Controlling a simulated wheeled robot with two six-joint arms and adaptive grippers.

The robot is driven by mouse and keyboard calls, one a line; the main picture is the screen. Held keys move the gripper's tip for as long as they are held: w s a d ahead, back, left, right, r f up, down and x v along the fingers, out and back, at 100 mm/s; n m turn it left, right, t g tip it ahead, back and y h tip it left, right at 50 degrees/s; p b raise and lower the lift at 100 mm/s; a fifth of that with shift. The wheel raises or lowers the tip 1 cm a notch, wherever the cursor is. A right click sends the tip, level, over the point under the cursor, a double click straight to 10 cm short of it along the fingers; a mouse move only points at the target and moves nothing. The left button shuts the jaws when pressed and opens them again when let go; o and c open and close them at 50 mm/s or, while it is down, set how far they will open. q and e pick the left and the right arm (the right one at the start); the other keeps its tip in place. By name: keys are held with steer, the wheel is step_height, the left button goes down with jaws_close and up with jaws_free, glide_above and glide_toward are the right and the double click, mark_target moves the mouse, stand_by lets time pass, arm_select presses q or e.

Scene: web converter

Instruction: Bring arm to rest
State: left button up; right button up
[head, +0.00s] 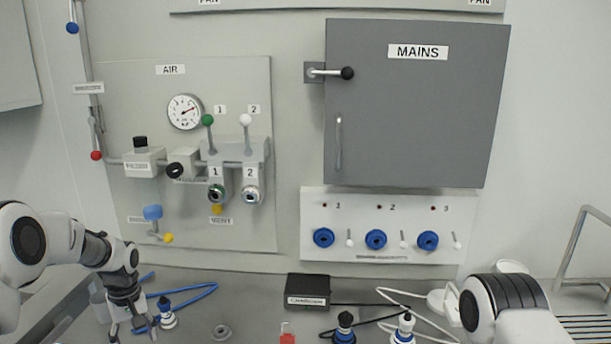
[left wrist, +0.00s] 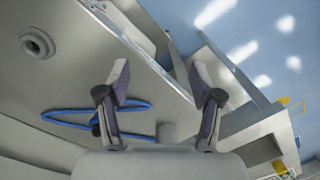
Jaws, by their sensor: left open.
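My left arm comes in from the left in the head view, bent down toward the bench. Its gripper (head: 131,329) points down at the bench's left side, beside a blue-and-white plug (head: 166,314). In the left wrist view the two fingers (left wrist: 160,100) stand apart with nothing between them. My right arm (head: 505,310) shows only as a white and black link at the lower right; its gripper is out of the picture.
A blue hose (head: 200,292) lies near my left gripper, with a grey ring (head: 222,332) to the right. A black charger box (head: 308,291), plugs and cables occupy the bench's middle. The AIR panel (head: 110,90) and grey MAINS cabinet (head: 410,120) are on the wall behind.

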arm_select(q)
steer(key=s+d+f+m+g+b, duration=0.15)
steer(key=s+d+f, duration=0.25)
steer(key=s+f, duration=0.65)
steer(key=s+d+f+m+g+b, duration=0.1)
steer(key=s+d+f+g+b, duration=0.3)
steer(key=s+f, duration=0.65)
steer(key=s+d+f+m+t, duration=0.2)
steer(key=s+t, duration=0.1)
steer(key=s, duration=0.4)
steer(key=s+d+f+m+t, duration=0.3)
steer(key=s, duration=0.4)
steer(key=shift+s, duration=0.3)
steer(key=shift+s+f+t, duration=0.1)
steer(key=shift+t, duration=0.15)
